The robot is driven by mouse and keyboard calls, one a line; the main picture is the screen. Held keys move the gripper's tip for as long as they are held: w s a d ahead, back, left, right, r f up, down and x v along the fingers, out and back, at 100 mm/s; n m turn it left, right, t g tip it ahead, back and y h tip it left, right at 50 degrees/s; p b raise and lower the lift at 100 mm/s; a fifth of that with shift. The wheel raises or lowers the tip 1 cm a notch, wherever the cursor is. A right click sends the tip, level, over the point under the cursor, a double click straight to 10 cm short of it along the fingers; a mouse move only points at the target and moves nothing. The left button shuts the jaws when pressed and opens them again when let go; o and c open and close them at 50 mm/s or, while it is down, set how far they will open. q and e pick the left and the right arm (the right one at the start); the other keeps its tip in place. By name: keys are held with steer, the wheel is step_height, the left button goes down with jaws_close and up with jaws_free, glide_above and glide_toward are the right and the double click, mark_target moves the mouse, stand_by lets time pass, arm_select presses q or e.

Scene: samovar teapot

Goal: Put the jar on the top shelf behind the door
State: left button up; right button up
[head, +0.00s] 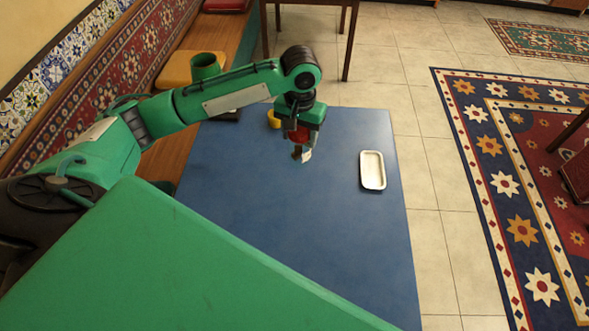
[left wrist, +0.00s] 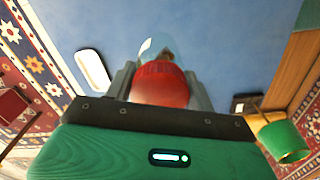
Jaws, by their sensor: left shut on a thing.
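The jar has a red lid (left wrist: 163,85) and a clear glass body (left wrist: 157,46). In the left wrist view it sits between the two grey fingers of my left gripper (left wrist: 160,82), which is shut on it. In the head view my left gripper (head: 302,153) hangs over the far part of the blue table, with red showing between its fingers. Whether the jar touches the table is hard to tell. My right gripper is not in view. No shelf or door can be made out in either view.
A white tray (head: 372,170) lies right of the gripper. A yellow cup (head: 273,120) stands behind it, partly hidden by my arm. The near table (head: 340,250) is bare. A large green surface covers the lower left.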

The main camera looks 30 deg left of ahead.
mark_target(299, 163)
arm_select(q)
step_height(299, 163, down, 12)
steer(key=shift+r+p, duration=0.15)
steer(key=shift+p, duration=0.6)
step_height(299, 163, down, 5)
steer(key=shift+r+p, duration=0.1)
steer(key=shift+p, duration=0.25)
steer(key=o, duration=1.4)
steer(key=shift+o, duration=0.3)
